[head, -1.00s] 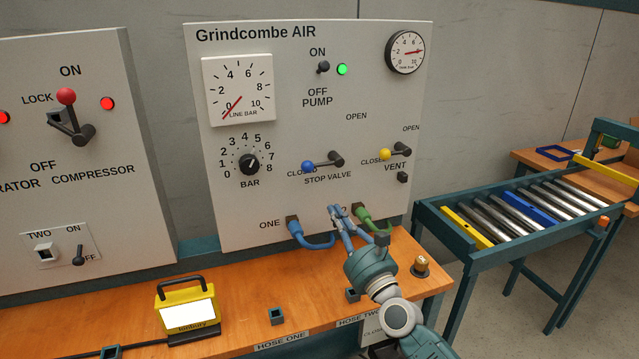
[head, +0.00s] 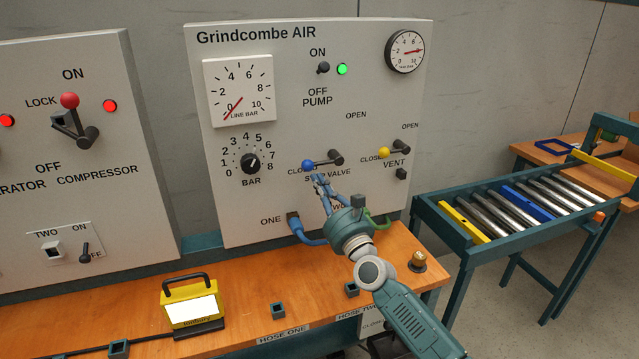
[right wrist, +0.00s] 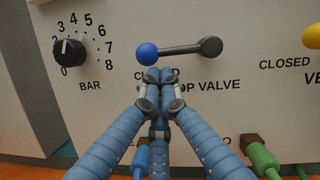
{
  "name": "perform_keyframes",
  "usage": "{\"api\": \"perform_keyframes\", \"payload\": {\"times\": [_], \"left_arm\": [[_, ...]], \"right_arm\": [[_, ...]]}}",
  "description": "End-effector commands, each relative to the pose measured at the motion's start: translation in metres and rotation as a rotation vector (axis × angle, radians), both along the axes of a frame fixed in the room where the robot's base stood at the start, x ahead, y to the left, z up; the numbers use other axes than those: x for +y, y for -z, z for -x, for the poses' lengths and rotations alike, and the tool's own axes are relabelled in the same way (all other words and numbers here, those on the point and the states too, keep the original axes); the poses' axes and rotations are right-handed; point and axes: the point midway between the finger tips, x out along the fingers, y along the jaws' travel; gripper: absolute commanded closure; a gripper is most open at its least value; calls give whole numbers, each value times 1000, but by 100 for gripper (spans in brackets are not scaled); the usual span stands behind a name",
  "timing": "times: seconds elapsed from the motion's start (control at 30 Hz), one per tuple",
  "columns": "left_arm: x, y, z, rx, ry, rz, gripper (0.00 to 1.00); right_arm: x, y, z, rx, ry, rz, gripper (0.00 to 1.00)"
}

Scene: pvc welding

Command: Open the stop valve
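The stop valve (head: 322,162) is a dark lever with a blue ball knob (head: 307,165) on its left end and its pivot on the right. It lies nearly level, with the knob at the CLOSED label. In the right wrist view the blue knob (right wrist: 147,54) is just above the fingertips. My right gripper (head: 318,181) is just below the knob, with a small gap showing. Its fingertips (right wrist: 152,76) are together, with nothing seen between them. My left gripper is not in view.
The vent lever with a yellow knob (head: 383,152) is to the right. The BAR dial (head: 250,163) is to the left. A blue hose (head: 308,234) and a green hose (head: 375,220) plug in below. A yellow lamp (head: 190,303) stands on the bench.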

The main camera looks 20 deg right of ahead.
Motion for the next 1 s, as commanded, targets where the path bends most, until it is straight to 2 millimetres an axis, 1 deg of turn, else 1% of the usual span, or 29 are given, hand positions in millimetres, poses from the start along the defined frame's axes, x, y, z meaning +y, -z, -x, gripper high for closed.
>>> {"api": "perform_keyframes", "payload": {"times": [1.0], "left_arm": [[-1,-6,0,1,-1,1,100]], "right_arm": [[6,-13,0,6,-1,-185,100]]}}
